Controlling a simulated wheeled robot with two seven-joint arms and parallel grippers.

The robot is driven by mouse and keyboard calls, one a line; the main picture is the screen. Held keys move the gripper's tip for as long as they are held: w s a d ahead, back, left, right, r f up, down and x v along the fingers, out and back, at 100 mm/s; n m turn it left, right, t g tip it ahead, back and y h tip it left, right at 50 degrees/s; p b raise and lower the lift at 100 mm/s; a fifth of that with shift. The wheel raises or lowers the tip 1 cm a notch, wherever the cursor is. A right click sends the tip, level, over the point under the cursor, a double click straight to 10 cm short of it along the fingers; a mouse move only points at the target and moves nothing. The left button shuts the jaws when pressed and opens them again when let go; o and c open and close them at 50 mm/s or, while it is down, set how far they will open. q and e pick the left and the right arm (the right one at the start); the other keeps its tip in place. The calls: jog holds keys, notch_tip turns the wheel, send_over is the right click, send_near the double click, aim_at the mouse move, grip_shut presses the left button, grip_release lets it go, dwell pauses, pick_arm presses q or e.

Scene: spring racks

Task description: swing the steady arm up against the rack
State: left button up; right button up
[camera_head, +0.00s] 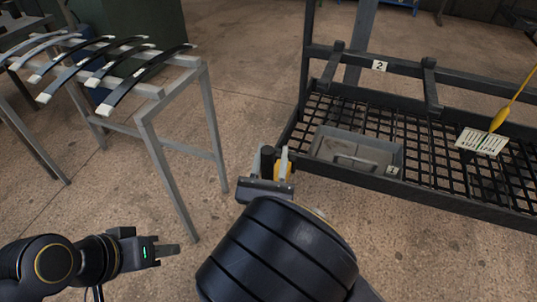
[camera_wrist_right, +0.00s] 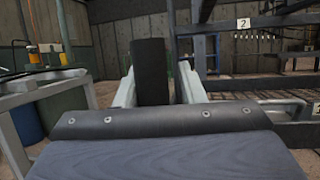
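My right gripper (camera_head: 268,165) is beside the rack's near left corner, its two light grey fingers apart. A black upright grip-like piece (camera_head: 267,157) stands between them, and it also shows between the fingers in the right wrist view (camera_wrist_right: 151,72). A gap shows on its right side there, so the fingers do not look closed on it. A yellow part (camera_head: 283,171) is beside the right finger. I cannot make out the steady arm's full length or its hinge. The dark rack (camera_head: 420,192) has a mesh shelf. My left gripper (camera_head: 165,251) is low at left, empty, its fingers seen edge-on.
A grey tray (camera_head: 330,135) and a printed card (camera_head: 482,141) lie on the mesh shelf, with a yellow hanging piece (camera_head: 500,118) above the card. A grey stand (camera_head: 146,122) with several curved dark strips is at left. Bare floor lies between stand and rack.

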jog(key=shift+o, duration=1.1)
jog(key=shift+v, duration=3.9)
jog(key=shift+s, duration=0.1)
